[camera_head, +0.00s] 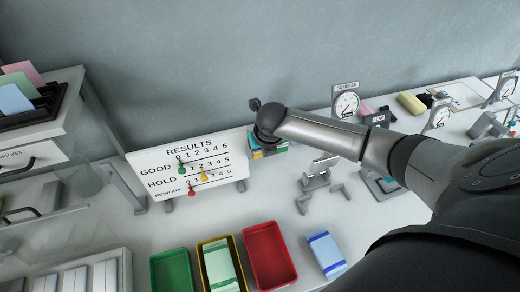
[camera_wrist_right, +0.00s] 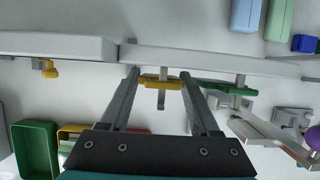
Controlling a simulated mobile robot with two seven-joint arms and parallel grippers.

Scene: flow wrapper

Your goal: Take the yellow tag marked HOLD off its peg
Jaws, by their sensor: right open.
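In the right wrist view a yellow tag (camera_wrist_right: 160,83), seen nearly edge-on, hangs on a grey peg below a pale ledge. No marking on it can be read. My right gripper (camera_wrist_right: 160,75) is open, with one finger on each side of the tag. I see no clear contact between fingers and tag. A green tag (camera_wrist_right: 226,90) hangs on the peg to the right, just beyond the right finger. In the head view my right wrist hides the fingers and most of the peg area. My left gripper is not in view.
The white RESULTS board (camera_head: 160,172) with coloured pegs stands left of my right wrist. Green (camera_head: 170,270), yellow-rimmed (camera_head: 236,238) and red (camera_head: 268,255) trays lie in front. A small stand (camera_head: 317,180) and gauges are to the right. Bare table shows between board and trays.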

